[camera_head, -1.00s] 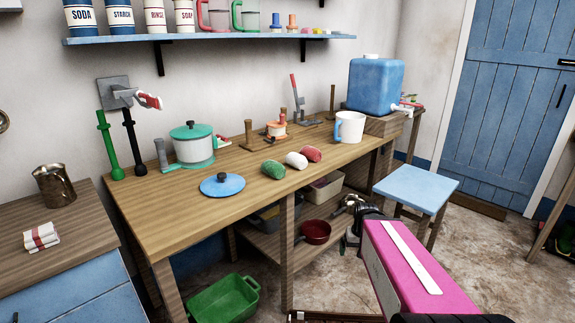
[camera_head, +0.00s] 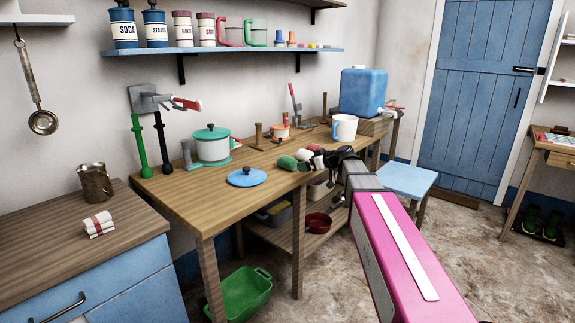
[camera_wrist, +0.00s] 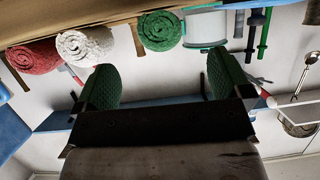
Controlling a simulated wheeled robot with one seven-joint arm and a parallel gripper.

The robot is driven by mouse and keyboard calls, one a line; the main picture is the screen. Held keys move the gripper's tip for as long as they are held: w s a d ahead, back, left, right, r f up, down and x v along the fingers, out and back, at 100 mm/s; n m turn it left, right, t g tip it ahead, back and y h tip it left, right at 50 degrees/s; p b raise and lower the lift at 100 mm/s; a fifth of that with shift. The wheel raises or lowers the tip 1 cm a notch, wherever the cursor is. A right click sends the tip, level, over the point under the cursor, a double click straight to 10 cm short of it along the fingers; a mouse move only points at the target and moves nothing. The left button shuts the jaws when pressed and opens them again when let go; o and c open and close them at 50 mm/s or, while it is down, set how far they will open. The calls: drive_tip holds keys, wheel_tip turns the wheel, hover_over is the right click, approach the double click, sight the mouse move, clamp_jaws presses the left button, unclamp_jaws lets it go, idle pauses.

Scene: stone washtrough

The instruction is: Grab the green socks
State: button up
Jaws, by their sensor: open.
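The green socks (camera_head: 287,162), rolled into a bundle, lie on the wooden table near its front edge. In the wrist view the green roll (camera_wrist: 160,32) shows its spiral end, above and beyond the gap between my fingers. My gripper (camera_head: 318,158) is open and empty, at the table's front edge, just right of the green socks in the head view. The wrist view shows its two green-padded fingers (camera_wrist: 163,78) spread apart, not around the roll. The gripper partly hides the white and red rolls in the head view.
A white roll (camera_wrist: 85,46) and a red roll (camera_wrist: 33,50) lie beside the green one. A blue lid (camera_head: 246,177), a green-lidded pot (camera_head: 212,148) and a white mug (camera_head: 344,128) stand on the table (camera_head: 205,202). A blue stool (camera_head: 405,181) stands at right.

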sight(292, 165)
drive_tip(key=x, duration=0.4)
drive_tip(key=shift+a+f, duration=0.1)
drive_tip(key=x, duration=0.5)
drive_tip(key=shift+w+r, duration=0.15)
drive_tip(key=shift+r, duration=0.05)
drive_tip(key=c, duration=1)
